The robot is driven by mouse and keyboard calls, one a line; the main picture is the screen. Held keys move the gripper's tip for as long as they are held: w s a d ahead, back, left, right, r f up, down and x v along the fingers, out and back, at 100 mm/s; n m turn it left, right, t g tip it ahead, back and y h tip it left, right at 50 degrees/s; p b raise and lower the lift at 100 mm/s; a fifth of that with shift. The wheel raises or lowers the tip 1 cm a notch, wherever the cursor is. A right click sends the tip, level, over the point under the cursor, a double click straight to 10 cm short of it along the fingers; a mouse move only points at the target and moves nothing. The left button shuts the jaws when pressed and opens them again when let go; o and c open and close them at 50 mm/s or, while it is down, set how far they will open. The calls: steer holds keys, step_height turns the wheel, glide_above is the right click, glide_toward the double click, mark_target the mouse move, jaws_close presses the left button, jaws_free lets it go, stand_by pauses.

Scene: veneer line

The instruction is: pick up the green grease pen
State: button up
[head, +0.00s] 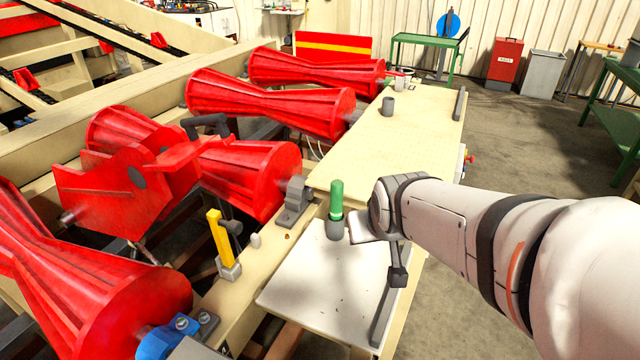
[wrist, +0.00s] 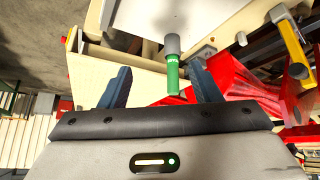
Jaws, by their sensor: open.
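The green grease pen (head: 337,197) stands upright in the head view, its lower end in a short grey holder (head: 335,229) on a white tray surface (head: 315,290). In the wrist view the pen (wrist: 172,74) shows between the two blue fingers, nearer the right one, with the grey holder (wrist: 172,44) above it in the picture. My gripper (wrist: 162,75) is open, with visible gaps on both sides of the pen. I cannot tell how far the pen is beyond the fingertips. In the head view my arm's end is just right of the pen; its fingers are not clear there.
Large red rollers (head: 270,100) lie left of the pen. A grey bearing block (head: 294,203) and a yellow upright lever (head: 219,238) stand close by on the left. A cream bench top (head: 420,125) with a grey cylinder (head: 388,106) extends behind.

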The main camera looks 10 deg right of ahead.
mark_target(334, 194)
steer(key=w+f+t+y+b, duration=0.1)
steer(key=w+f+t+b, duration=0.2)
steer(key=w, duration=0.4)
steer(key=w+f+n+t+y+b, duration=0.1)
steer(key=w+f+t+b, duration=0.2)
steer(key=w+f, duration=0.2)
steer(key=w+f+t+y+b, duration=0.1)
steer(key=w+f+t+b, duration=0.3)
steer(key=w, duration=0.4)
steer(key=shift+w+d+f+n, duration=0.1)
steer(key=shift+w+f+n, duration=0.2)
steer(key=shift+w+n, duration=0.1)
steer(key=shift+w+f+y, duration=0.15)
steer(key=shift+y, duration=0.45)
steer(key=shift+w+a+t, duration=0.25)
steer(key=shift+w+t, duration=0.15)
steer(key=w, duration=0.2)
steer(key=w+a+p, duration=0.1)
steer(key=w, duration=0.4)
steer(key=shift+a, duration=0.3)
steer(key=shift+s, duration=0.1)
steer(key=shift+c, duration=0.3)
jaws_close()
